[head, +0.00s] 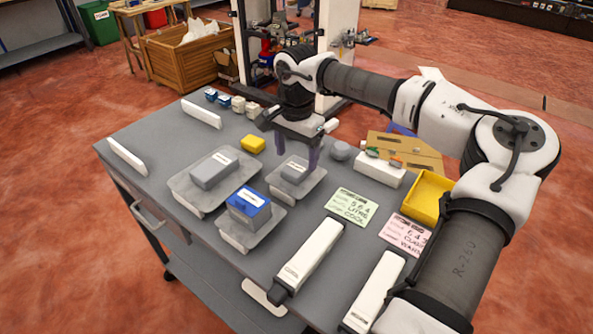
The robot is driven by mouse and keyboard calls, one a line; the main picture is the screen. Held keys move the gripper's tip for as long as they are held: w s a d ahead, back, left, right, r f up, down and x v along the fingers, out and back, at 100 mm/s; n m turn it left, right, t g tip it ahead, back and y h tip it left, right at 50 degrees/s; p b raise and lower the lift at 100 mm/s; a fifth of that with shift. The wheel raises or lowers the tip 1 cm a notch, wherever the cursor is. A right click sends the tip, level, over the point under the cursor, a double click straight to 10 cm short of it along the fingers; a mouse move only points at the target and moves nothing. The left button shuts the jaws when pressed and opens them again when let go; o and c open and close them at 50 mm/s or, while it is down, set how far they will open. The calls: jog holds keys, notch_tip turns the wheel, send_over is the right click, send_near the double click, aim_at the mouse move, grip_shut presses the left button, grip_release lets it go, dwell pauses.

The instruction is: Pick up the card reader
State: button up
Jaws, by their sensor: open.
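My gripper (293,157) is open, pointing down over the table, with its purple fingers apart. A small grey box with a white label (295,171) sits on a grey tray (285,194) just below and between the fingers. It may be the card reader, but its label is too small to read. I cannot tell whether the fingers touch it. A larger grey labelled box (212,171) lies on another tray (180,190) to the left.
The grey table (150,125) also holds a yellow block (252,144), a grey round piece (341,150), a yellow bin (426,196), a green card (354,207), a pink card (411,234) and two long white pieces (312,254). Small blue and white blocks stand at the back.

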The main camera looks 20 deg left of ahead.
aim_at(296, 167)
jog(key=shift+f+p, duration=0.3)
jog(key=shift+f, duration=1.3)
jog(key=shift+c, duration=0.3)
jog(key=c, duration=1.1)
jog(key=shift+r, duration=0.1)
